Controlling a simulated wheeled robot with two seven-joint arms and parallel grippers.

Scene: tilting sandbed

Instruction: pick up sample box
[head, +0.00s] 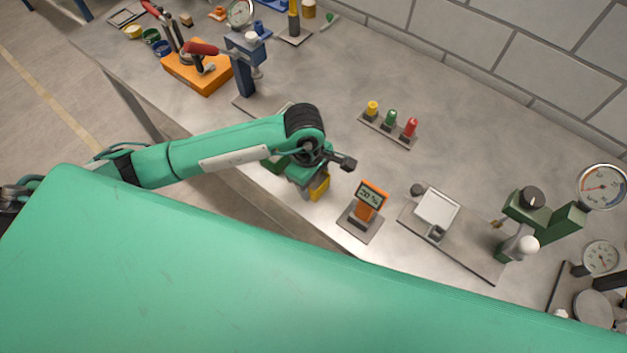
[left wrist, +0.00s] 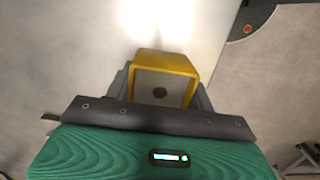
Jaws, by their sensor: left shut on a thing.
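The sample box looks to be the small yellow box (head: 319,187) under my left wrist in the head view. My left gripper (head: 310,188) is shut on it near the bench's front edge. My right gripper is not in view.
An orange display on a stand (head: 370,195) is just right of the box. Right of that is a plate with a white tray (head: 437,208). A rack with yellow, green and red pieces (head: 388,130) stands behind. An orange base with red-handled clamps (head: 198,75) is back left.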

